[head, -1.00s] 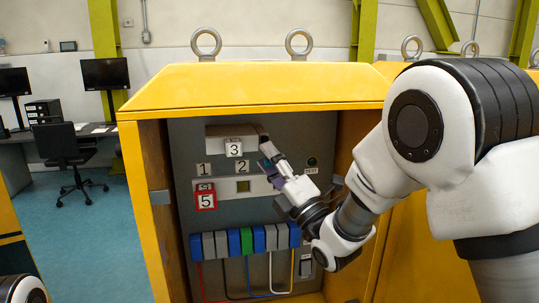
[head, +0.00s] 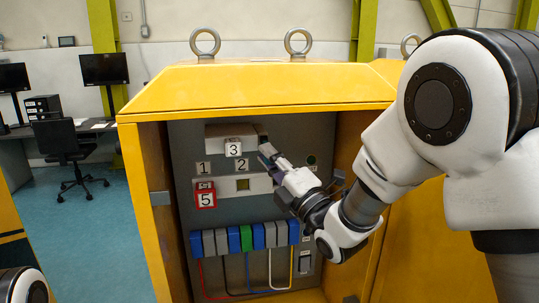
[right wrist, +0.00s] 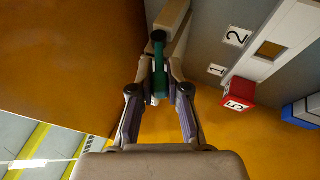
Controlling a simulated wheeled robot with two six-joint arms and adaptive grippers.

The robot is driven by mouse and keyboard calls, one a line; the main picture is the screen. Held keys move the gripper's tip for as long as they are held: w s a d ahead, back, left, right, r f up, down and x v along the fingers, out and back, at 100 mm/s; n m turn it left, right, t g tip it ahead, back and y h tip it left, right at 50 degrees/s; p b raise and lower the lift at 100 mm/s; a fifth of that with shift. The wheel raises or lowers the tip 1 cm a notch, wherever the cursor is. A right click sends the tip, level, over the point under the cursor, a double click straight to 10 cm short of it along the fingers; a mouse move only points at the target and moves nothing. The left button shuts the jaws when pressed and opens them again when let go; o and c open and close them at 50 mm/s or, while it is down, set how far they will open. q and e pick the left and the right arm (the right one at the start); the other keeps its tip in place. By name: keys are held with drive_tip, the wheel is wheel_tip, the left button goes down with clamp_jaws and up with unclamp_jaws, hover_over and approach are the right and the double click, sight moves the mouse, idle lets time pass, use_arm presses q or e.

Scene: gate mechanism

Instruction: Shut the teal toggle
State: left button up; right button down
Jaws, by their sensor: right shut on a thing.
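The teal toggle (right wrist: 160,82) shows in the right wrist view as a teal lever with a dark rounded end, lying between my fingers. It belongs to the grey box (head: 229,133) high on the cabinet's back panel. My right gripper (right wrist: 160,72) is shut on the lever, one finger on each side. In the head view my right gripper (head: 267,151) is at the right end of that box and hides most of the toggle. My left gripper is out of view.
The yellow cabinet (head: 260,88) has side walls around the panel. A red block marked 5 (head: 205,199) and plates marked 1 (head: 204,168) and 2 (head: 242,164) are left of my gripper. Blue, grey and green terminals (head: 246,239) with wires sit below.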

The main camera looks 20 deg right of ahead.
drive_tip(key=r+g+p, duration=0.1)
drive_tip(key=p, duration=0.1)
drive_tip(key=m+g+h+p, duration=0.1)
drive_tip(key=r+m+g+h+p, duration=0.1)
drive_tip(key=p, duration=0.1)
drive_tip(key=shift+s+r+p, duration=0.25)
drive_tip(key=shift+r+p, duration=0.05)
drive_tip(key=shift+r, duration=0.05)
drive_tip(key=shift+g+p, duration=0.7)
drive_tip(key=shift+p, duration=0.05)
drive_tip(key=shift+f, duration=0.1)
drive_tip(key=c, duration=1.1)
unclamp_jaws()
drive_tip(key=v, duration=0.7)
drive_tip(key=shift+s, duration=0.2)
